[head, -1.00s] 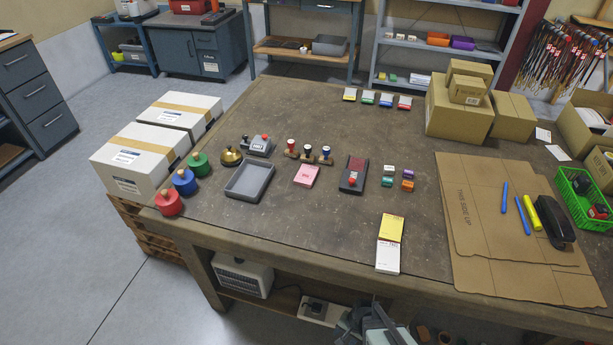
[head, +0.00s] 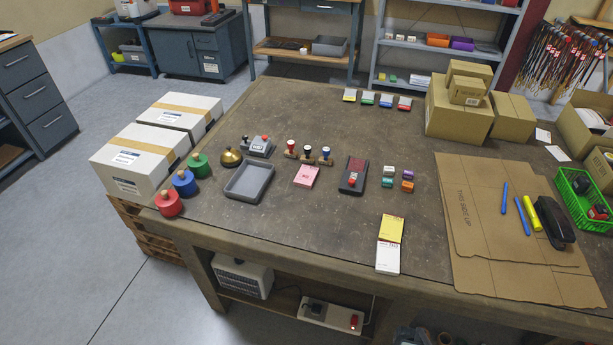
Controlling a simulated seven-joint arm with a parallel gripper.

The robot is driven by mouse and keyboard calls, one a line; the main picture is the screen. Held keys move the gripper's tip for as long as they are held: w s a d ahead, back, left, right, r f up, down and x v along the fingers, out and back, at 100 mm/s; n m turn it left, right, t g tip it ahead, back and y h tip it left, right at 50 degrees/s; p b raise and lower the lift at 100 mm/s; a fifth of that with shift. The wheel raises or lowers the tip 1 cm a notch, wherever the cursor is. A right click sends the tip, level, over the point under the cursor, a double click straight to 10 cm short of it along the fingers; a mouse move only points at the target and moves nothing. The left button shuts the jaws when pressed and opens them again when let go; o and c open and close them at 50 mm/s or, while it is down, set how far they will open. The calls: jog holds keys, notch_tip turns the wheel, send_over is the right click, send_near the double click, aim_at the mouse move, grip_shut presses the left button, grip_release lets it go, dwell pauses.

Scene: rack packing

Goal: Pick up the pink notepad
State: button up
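The pink notepad (head: 306,177) lies flat on the brown workbench (head: 300,225), near the middle of the bench in the head view. It sits just in front of a stand of stamps (head: 308,155), to the right of a grey tray (head: 249,181) and to the left of a dark stamp pad with a red knob (head: 353,175). Nothing covers the notepad. My gripper is not in the head view.
Yellow and white notepads (head: 389,243) lie near the front edge. Flat cardboard (head: 480,230) holds blue and yellow markers and a black stapler (head: 554,223). Red, blue and green weights (head: 184,183) stand at the left. The bench in front of the notepad is clear.

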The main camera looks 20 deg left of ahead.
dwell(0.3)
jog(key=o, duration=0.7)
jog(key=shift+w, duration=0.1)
